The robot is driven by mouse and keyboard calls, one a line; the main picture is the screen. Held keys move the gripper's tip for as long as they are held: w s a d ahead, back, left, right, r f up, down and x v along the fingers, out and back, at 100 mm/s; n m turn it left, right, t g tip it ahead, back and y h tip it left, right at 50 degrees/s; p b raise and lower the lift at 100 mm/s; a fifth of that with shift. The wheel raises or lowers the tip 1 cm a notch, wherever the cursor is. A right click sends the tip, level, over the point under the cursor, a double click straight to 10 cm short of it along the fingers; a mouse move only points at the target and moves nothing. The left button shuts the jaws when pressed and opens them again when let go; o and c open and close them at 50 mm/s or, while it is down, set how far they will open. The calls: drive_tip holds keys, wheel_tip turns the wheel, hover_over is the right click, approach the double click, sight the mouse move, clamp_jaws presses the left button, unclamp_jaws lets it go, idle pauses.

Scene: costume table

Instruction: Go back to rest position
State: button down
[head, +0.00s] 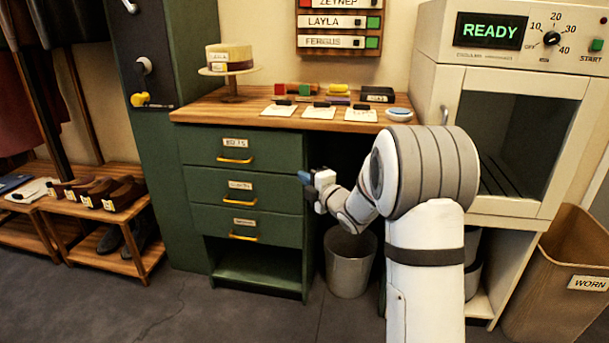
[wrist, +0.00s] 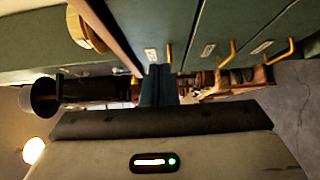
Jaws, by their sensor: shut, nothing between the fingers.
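My gripper (head: 305,178) is shut and empty. In the head view it points left, level with the drawers of the green desk (head: 308,215) and in front of the desk's open right side. In the wrist view the dark fingers (wrist: 158,86) are together with nothing between them. The drawers, with yellow handles, show at the top of that view. My arm bends down and left from its large grey-banded joint and hides part of the desk's right side.
A metal bin (head: 347,262) stands below my gripper. A cabinet with a READY display (head: 489,31) and a WORN bin (head: 555,260) are right. A shoe rack (head: 110,217) is left.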

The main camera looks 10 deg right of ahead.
drive_tip(key=s+d+r+m+g+h+p, duration=0.2)
drive_tip(key=s+r+m+h+p, duration=0.2)
drive_tip(key=s+r+m+p, duration=0.3)
drive_tip(key=s+d+r+m+g+h+p, duration=0.25)
drive_tip(key=s+r+m+h+p, duration=0.2)
drive_tip(key=r+p, duration=0.5)
drive_tip(key=s+a+r+m+g+p, duration=0.1)
drive_tip(key=s+r+m+g+p, duration=0.2)
drive_tip(key=s, duration=0.7)
drive_tip(key=s+r+m+g+p, duration=0.3)
drive_tip(key=s+r+m+p, duration=0.1)
drive_tip(key=s+p, duration=0.4)
drive_tip(key=s+a+r+m+g+p, duration=0.1)
drive_tip(key=s+r+m+g+p, duration=0.2)
drive_tip(key=s, duration=0.9)
wheel_tip(320, 180, up, 2)
drive_tip(key=shift+s+a+r+m+y+p, duration=0.1)
drive_tip(key=shift+s+a+m+y+p, duration=0.3)
drive_tip(key=shift+m+p, duration=0.6)
